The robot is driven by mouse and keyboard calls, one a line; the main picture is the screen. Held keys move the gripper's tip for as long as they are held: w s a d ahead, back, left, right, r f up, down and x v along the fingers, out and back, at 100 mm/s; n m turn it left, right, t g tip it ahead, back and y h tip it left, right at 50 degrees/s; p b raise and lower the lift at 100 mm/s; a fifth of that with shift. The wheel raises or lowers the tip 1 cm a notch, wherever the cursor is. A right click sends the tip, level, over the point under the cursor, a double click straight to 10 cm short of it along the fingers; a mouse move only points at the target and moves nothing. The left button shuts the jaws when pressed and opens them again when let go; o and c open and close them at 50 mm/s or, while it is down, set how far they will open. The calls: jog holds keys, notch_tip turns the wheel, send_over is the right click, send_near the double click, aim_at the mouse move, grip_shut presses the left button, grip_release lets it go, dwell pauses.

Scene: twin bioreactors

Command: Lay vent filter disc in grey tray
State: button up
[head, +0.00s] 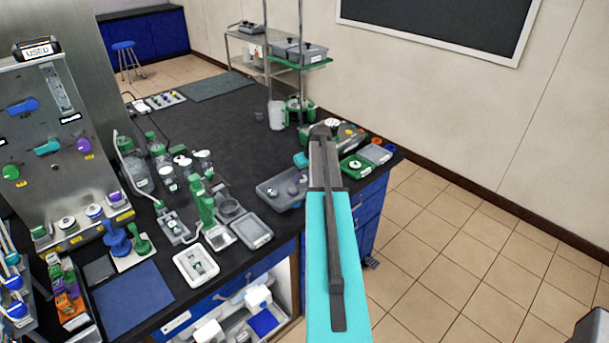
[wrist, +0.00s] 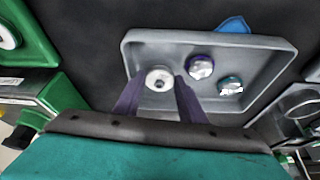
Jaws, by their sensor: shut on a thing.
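The vent filter disc (wrist: 159,79) is a small round white piece with a dark centre. In the wrist view it sits at the tips of my gripper (wrist: 160,88), whose two dark purple fingers are closed on it. The disc is over the left part of the grey tray (wrist: 266,49), inside its rim outline. I cannot tell whether it touches the tray floor. The same grey tray shows in the head view (head: 267,201), left of my arm. My fingers are not clear in the head view.
In the tray, right of the disc, are a purple-rimmed cap (wrist: 200,67) and a teal-rimmed cap (wrist: 231,86). A green tray (head: 355,165) stands right of my arm. Another grey tray (head: 252,231) and green-handled equipment (head: 205,205) stand to the left. The dark bench behind is mostly clear.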

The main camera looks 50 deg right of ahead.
jog(key=shift+f, duration=0.25)
jog(key=shift+f, duration=0.1)
jog(key=o, duration=0.8)
jog(key=shift+c, duration=0.2)
jog(key=shift+r, duration=0.2)
jog(key=b+v, duration=0.3)
jog(key=v, duration=0.9)
dwell(0.4)
